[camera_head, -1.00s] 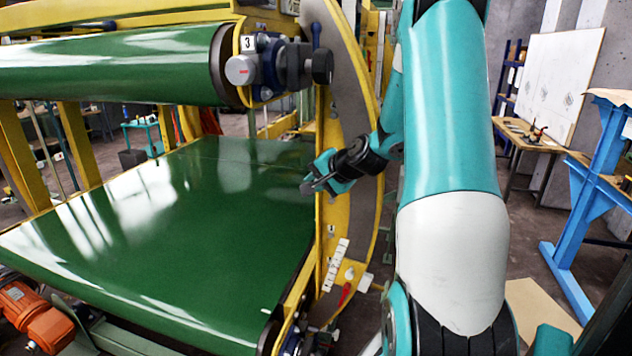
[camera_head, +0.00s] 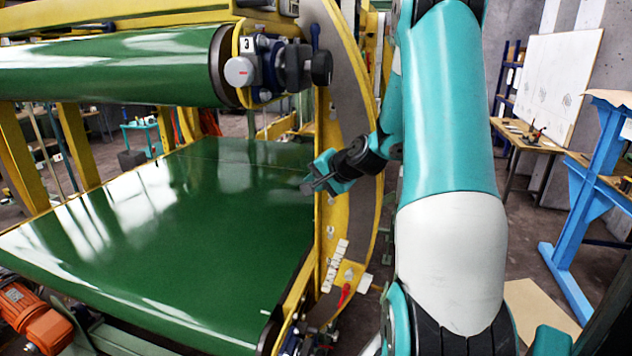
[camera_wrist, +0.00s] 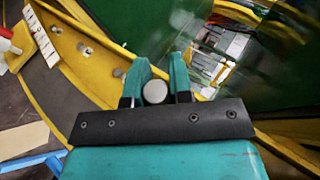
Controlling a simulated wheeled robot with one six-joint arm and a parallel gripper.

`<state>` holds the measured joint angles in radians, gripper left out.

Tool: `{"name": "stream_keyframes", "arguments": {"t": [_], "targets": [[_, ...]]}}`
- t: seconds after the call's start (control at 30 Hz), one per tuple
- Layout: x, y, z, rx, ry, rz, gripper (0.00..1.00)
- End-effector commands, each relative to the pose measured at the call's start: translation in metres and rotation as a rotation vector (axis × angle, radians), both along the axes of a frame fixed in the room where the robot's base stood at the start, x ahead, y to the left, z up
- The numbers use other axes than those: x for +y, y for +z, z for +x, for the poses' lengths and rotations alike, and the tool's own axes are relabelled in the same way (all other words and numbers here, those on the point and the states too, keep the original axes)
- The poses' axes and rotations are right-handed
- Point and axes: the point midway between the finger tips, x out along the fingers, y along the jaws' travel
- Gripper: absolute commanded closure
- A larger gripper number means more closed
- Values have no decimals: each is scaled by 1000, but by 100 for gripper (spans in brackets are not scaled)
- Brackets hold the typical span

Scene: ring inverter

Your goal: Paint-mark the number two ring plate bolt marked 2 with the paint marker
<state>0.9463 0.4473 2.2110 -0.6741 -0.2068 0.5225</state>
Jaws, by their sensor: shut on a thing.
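My gripper (camera_head: 320,180) is out at the inner edge of the yellow ring plate (camera_head: 368,215), above the lower green belt. In the wrist view my gripper (camera_wrist: 154,82) is shut on a small round-ended pale thing, the paint marker (camera_wrist: 154,92), seen end-on between the teal fingers. Two bolts (camera_wrist: 84,48) (camera_wrist: 56,29) show on the yellow plate to the upper left of the fingers, apart from them. I cannot read which bolt is marked 2. The marker's tip is not clear in either view.
A white marked strip (camera_head: 335,265) is on the plate below my gripper, with a red-handled part (camera_head: 344,295) beside it. The upper roller (camera_head: 110,65) and a clamp block (camera_head: 280,68) labelled 3 are above. The green belt (camera_head: 180,240) lies left.

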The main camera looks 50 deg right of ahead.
Motion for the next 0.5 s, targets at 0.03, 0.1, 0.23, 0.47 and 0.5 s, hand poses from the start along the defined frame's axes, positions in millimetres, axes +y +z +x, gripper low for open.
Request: {"name": "stream_keyframes", "arguments": {"t": [0.03,0.1,0.23,0.47,0.5], "targets": [[-1,0,0,-1,-1,-2,93],[-1,0,0,-1,-1,-2,93],[-1,0,0,-1,-1,-2,93],[6,0,-2,-1,-1,-2,93],[9,0,-3,-1,-1,-2,93]]}}
